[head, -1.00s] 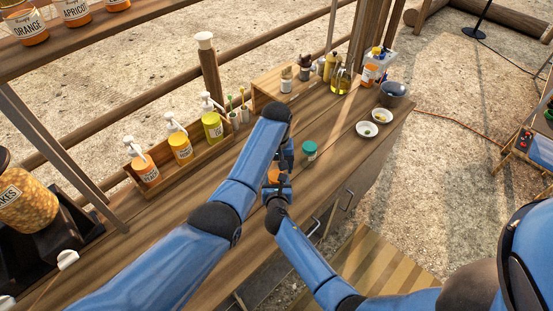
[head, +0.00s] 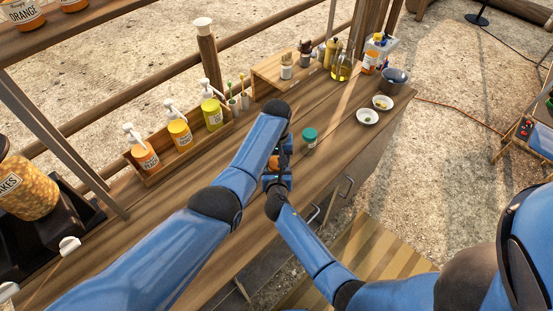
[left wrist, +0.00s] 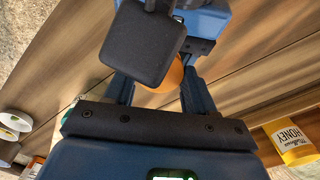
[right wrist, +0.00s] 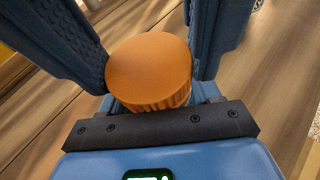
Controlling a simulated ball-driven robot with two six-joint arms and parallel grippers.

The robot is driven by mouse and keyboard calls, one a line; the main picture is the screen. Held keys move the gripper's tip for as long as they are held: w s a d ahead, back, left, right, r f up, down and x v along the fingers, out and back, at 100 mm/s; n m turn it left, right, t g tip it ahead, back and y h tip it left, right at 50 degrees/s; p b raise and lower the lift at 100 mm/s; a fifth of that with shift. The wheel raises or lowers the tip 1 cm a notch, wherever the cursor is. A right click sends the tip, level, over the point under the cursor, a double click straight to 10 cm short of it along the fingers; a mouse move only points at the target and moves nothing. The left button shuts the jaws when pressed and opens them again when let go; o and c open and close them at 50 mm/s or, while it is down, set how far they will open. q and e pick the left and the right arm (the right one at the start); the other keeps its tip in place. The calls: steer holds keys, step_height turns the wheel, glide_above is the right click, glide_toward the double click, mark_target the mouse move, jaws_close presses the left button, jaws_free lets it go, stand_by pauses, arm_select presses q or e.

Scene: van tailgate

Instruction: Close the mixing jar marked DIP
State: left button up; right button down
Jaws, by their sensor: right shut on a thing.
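An orange ribbed lid (right wrist: 150,70) sits between the spread fingers of my right gripper (right wrist: 165,50), which is shut on it. The orange lid also shows in the left wrist view (left wrist: 168,76), between the fingers of my left gripper (left wrist: 158,90) and partly covered by a dark block. Whether the left fingers press on anything is hidden. In the head view, the orange piece (head: 285,160) shows between my left gripper (head: 284,147) and right gripper (head: 277,174), above the counter. A small jar with a teal lid (head: 310,136) stands upright just right of them. I cannot read a DIP mark.
A wooden rack (head: 188,152) of pump bottles stands behind my left arm. Two small white bowls (head: 367,117) and a dark bowl (head: 394,80) are at the right end of the counter. Bare counter lies around the teal-lidded jar.

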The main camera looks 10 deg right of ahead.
arm_select(q)
steer(key=shift+c, duration=1.4)
steer(key=m, duration=0.3)
steer(key=o, duration=1.2)
steer(key=shift+c, duration=0.2)
steer(key=shift+r, duration=2.25)
steer(key=shift+c, duration=0.4)
